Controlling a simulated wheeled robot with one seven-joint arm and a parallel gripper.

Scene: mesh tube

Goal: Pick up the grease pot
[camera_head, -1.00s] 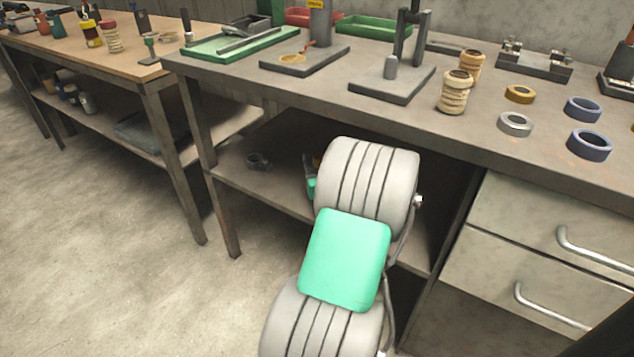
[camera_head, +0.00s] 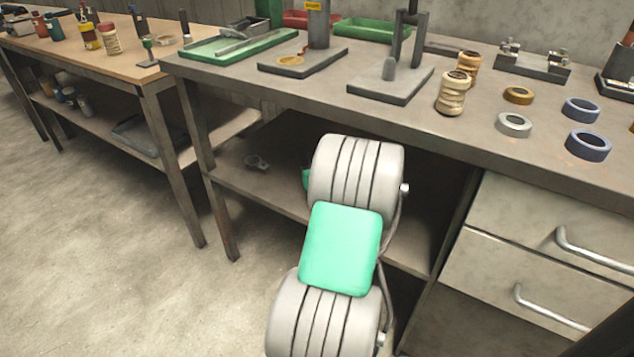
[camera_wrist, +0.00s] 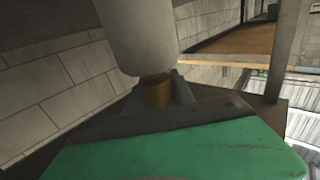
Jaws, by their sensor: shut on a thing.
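In the wrist view, my gripper (camera_wrist: 158,90) is shut on the brown end of a pale grey cylinder (camera_wrist: 135,35), which appears to be the grease pot. The cylinder's wide body rises beyond the fingers and leaves the top of the picture. No label shows on it. In the head view, my arm reaches under the grey bench and hides the fingers and the held thing; only a small green part of my gripper end shows beside the arm, above the lower shelf.
The grey bench (camera_head: 455,135) stands above and around my arm, with its lower shelf (camera_head: 265,187) and drawers (camera_head: 535,235) close by. Rings and pots stand on the bench top. The floor at left is clear.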

